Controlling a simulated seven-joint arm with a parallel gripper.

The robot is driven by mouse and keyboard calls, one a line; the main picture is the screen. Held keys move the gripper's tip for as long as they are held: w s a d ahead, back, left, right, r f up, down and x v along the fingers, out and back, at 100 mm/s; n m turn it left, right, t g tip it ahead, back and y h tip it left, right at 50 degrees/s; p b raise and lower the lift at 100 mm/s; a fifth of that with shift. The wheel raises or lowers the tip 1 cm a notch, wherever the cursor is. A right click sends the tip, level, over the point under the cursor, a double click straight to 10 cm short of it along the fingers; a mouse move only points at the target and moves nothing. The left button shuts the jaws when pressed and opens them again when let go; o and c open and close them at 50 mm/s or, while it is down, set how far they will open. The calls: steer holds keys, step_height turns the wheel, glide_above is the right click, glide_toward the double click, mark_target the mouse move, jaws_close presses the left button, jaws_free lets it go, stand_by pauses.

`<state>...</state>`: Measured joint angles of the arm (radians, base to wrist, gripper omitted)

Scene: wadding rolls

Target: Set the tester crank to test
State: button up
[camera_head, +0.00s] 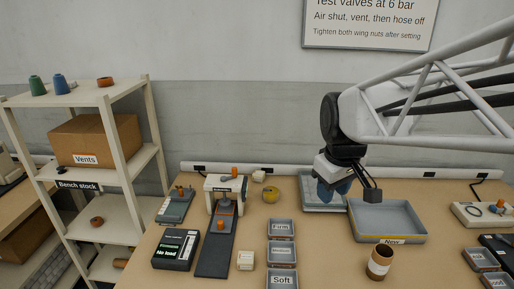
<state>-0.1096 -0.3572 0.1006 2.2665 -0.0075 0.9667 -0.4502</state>
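The tester (224,184) is a white frame at the back of a long dark base (216,255), left of centre on the table. A dark lever with an orange knob (235,171) lies on top of the frame and looks like the crank; its marked positions are too small to read. A second orange knob (221,225) is lower on the base. My gripper (334,194) hangs over the back of the table, well right of the tester and apart from it.
A readout box (175,250) showing "No load" is left of the tester. Small labelled bins (282,252) stand to its right. A yellow round item (271,194) lies behind them. A large grey tray (387,239) and a brown cup (380,262) are farther right.

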steer(key=w+a+n, duration=0.4)
steer(key=w+a, duration=0.1)
steer(key=w, duration=0.5)
steer(key=n+g, duration=0.2)
steer(key=n, duration=1)
glide_above(231, 176)
step_height(231, 176, down, 12)
steer(key=shift+s+f, duration=0.1)
steer(key=shift+s, duration=0.05)
steer(key=shift+d+f, duration=0.1)
steer(key=shift+f, duration=3.8)
steer(key=shift+c, duration=0.4)
